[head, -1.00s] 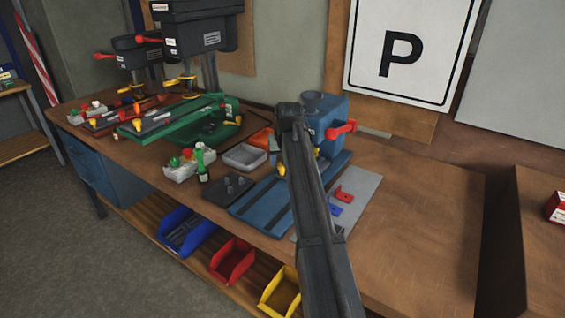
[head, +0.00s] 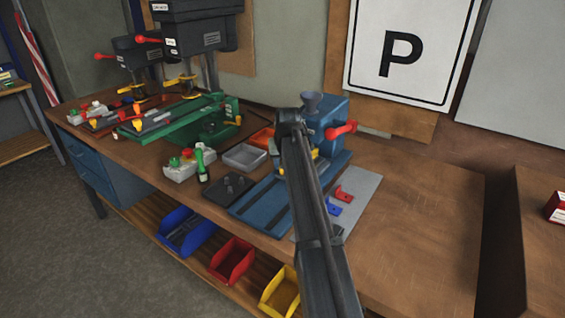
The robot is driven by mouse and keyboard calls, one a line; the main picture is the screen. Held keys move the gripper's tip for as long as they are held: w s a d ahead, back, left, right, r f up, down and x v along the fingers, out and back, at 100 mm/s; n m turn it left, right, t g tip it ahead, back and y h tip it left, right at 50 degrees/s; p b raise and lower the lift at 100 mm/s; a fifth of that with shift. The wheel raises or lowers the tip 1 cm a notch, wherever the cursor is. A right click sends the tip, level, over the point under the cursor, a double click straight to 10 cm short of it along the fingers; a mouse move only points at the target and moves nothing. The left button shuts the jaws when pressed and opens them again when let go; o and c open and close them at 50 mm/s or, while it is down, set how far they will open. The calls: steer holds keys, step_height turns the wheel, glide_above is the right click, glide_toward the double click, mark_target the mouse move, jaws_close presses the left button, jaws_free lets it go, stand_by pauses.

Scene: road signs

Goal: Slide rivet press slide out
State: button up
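The blue rivet press (head: 325,114) stands on the workbench, with a grey funnel (head: 312,100) on top and a red lever (head: 341,130) on its right. Its blue grooved base (head: 250,212) reaches toward the front of the bench. A dark plate with pegs (head: 228,187) lies at the left of this base; I cannot tell whether it is attached. My dark arm crosses in front of the press and hides its middle, including most of the slide area. My gripper is hidden behind the arm, so I cannot see whether it touches the press.
A light grey board (head: 360,190) with small red and blue parts lies right of the base. A grey tray (head: 244,157) and a control box (head: 181,165) stand left. Drill presses (head: 192,40) are farther left. The bench's right side (head: 430,230) is clear.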

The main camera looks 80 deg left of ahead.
jaws_close()
steer(key=s+d, duration=1.4)
steer(key=shift+s+d, duration=0.1)
steer(key=shift+o, duration=2.4)
jaws_free()
steer(key=o, duration=0.3)
steer(key=v, duration=1.3)
steer(key=shift+d+r, duration=0.15)
steer(key=shift+r, duration=0.15)
